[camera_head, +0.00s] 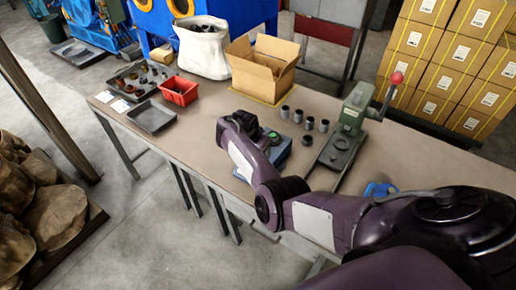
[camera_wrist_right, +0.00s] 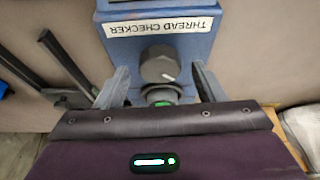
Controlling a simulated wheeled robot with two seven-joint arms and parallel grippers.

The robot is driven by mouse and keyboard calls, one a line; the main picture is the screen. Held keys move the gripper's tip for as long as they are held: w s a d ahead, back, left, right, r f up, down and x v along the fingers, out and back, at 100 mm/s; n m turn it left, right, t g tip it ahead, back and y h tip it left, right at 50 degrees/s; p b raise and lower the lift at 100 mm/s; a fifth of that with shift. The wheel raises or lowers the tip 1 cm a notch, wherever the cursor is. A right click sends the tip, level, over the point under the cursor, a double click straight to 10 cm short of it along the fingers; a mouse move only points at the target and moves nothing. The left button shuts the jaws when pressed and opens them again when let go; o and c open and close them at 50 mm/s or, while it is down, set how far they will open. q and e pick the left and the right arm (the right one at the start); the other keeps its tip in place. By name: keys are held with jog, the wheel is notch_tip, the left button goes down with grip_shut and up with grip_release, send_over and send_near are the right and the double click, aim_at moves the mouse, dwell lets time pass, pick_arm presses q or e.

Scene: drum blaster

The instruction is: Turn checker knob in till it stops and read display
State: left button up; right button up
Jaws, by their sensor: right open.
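The thread checker is a blue box (camera_head: 277,152) on the bench, partly hidden behind my right arm in the head view. In the right wrist view its blue body (camera_wrist_right: 190,45) carries an upside-down white "THREAD CHECKER" label (camera_wrist_right: 160,27). A dark grey round knob (camera_wrist_right: 158,63) with a white mark faces the camera. Below it is a grey ringed part with a green patch (camera_wrist_right: 162,103). My right gripper (camera_wrist_right: 161,76) is open, one finger on each side of the knob, with visible gaps. No readable display shows. My left gripper is not in view.
The bench surface left of the checker is clear.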

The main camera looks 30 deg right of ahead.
jog(key=v, duration=0.7)
jog(key=shift+p, duration=0.45)
jog(key=shift+f, duration=0.15)
